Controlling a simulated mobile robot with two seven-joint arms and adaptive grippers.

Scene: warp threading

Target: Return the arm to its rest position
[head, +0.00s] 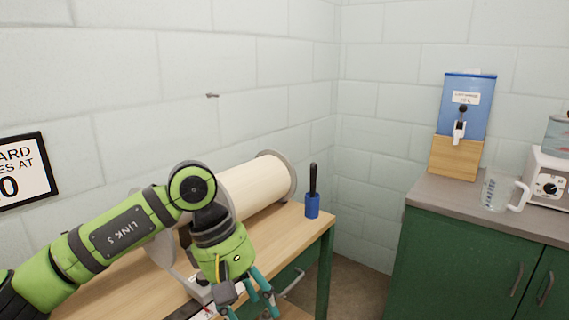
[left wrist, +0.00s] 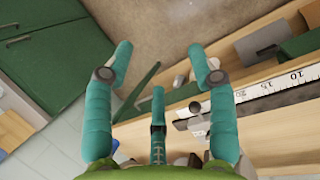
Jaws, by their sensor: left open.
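My left gripper (head: 252,304) hangs down at the front edge of the wooden table, near the bottom of the head view. Its teal fingers are spread and empty; the left wrist view also shows the gripper (left wrist: 160,65) open, with nothing between the fingers. My green arm comes in from the left and bends over the table. A cream roll of warp (head: 258,186) with grey end discs lies on the table behind the arm, partly hidden by it. My right gripper is not in view.
A blue holder (head: 312,206) with a black-handled tool stands at the table's right end. A white ruler strip (left wrist: 280,84) runs along the table edge. A green cabinet (head: 470,262) stands right, with a glass jug (head: 496,192) and blue dispenser (head: 468,97). Floor shows between them.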

